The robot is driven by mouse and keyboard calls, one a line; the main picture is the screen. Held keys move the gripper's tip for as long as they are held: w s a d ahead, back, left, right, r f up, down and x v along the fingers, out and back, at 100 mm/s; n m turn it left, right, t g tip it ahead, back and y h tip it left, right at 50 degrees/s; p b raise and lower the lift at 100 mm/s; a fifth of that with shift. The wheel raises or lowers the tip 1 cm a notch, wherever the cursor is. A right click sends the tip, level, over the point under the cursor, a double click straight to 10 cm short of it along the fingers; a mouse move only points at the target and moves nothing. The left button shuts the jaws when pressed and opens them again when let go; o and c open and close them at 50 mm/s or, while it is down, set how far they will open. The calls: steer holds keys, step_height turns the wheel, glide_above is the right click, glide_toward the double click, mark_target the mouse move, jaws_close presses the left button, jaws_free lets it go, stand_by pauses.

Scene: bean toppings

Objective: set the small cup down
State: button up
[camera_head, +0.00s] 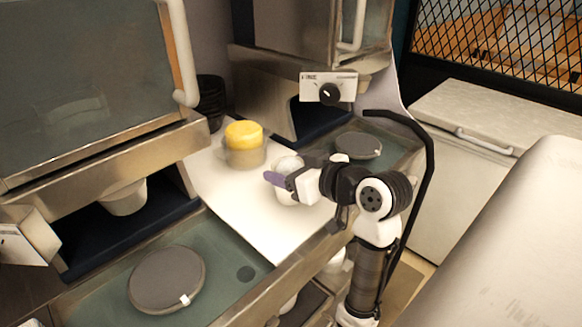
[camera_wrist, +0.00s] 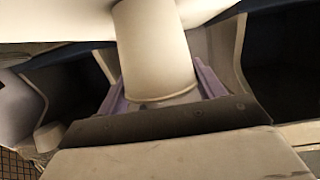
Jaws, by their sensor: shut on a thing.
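The small cup (camera_head: 288,164) is off-white and partly hidden behind my gripper (camera_head: 277,181) in the head view. My gripper's purple fingers are shut on it above the white counter strip (camera_head: 225,190). In the wrist view the cup (camera_wrist: 152,45) stands out large and pale between the purple fingers of my gripper (camera_wrist: 160,88), with its end near the palm. I cannot tell whether the cup touches the counter.
A clear container with a yellow lid (camera_head: 244,146) stands behind and left of my gripper. Steel machines flank the strip; a round grey disc (camera_head: 166,279) lies in the left tray and another disc (camera_head: 358,146) at the right. The strip's front left is clear.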

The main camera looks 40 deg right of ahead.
steer(key=shift+f, duration=0.15)
steer(key=o, duration=1.1)
steer(key=shift+r, duration=0.2)
steer(key=b+v, duration=0.2)
steer(key=v, duration=1)
